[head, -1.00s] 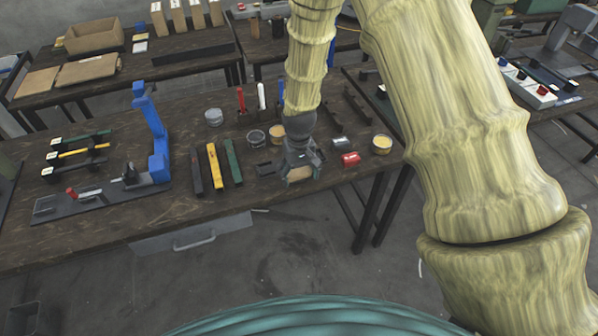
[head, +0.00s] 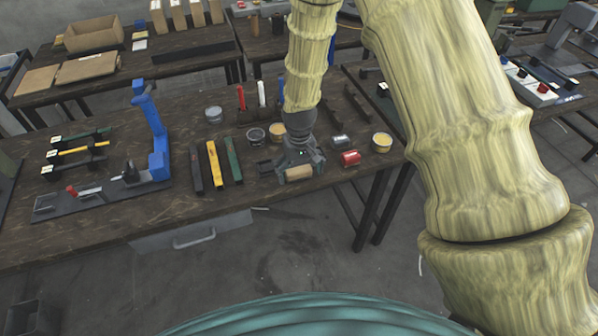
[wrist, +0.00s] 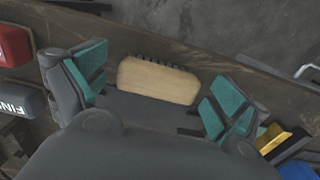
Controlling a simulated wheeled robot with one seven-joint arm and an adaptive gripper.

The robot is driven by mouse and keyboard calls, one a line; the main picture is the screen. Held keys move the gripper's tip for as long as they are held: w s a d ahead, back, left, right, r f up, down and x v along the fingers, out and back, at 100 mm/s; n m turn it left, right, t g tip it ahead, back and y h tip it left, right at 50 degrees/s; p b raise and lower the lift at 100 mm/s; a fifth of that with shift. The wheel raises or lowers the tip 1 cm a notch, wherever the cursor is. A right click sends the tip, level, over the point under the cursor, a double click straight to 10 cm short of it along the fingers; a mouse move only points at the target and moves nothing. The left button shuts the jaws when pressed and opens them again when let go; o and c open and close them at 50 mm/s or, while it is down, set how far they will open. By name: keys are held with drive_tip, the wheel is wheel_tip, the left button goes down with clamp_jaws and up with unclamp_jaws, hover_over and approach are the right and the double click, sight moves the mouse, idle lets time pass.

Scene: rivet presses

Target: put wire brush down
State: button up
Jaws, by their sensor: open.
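The wire brush (wrist: 158,79) shows in the wrist view as a pale wooden block with dark bristles along one edge. It lies between the two teal-padded fingers of my gripper (wrist: 155,88), which are spread, with a gap visible on each side of it. In the head view the brush (head: 299,173) is at the front edge of the dark wooden table (head: 120,235), just below my gripper (head: 300,165). The wrist view shows it over the tabletop near the edge; I cannot tell exactly how it rests.
A red block (head: 350,158) and a dark grey block (head: 340,142) stand close on the right, with a tin (head: 382,142) beyond. Black, yellow (head: 214,163) and green bars lie to the left. A blue press (head: 152,130) stands further left. The table's front edge is close.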

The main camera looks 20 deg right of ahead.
sight(299, 171)
wheel_tip(299, 171, up, 12)
drive_tip(key=b, duration=0.3)
drive_tip(key=s+d+f, duration=0.1)
drive_tip(key=s+f, duration=0.2)
drive_tip(key=f, duration=0.4)
drive_tip(key=s+f, duration=0.4)
drive_tip(key=f, duration=0.2)
drive_tip(key=s+d+f, duration=0.1)
drive_tip(key=s+f, duration=0.8)
drive_tip(key=s, duration=0.5)
drive_tip(key=s+d+f, duration=0.1)
drive_tip(key=s+f, duration=0.8)
drive_tip(key=s, duration=0.6)
drive_tip(key=shift+d+f+m, duration=0.2)
drive_tip(key=shift+f+m, duration=0.1)
drive_tip(key=shift+m, duration=0.1)
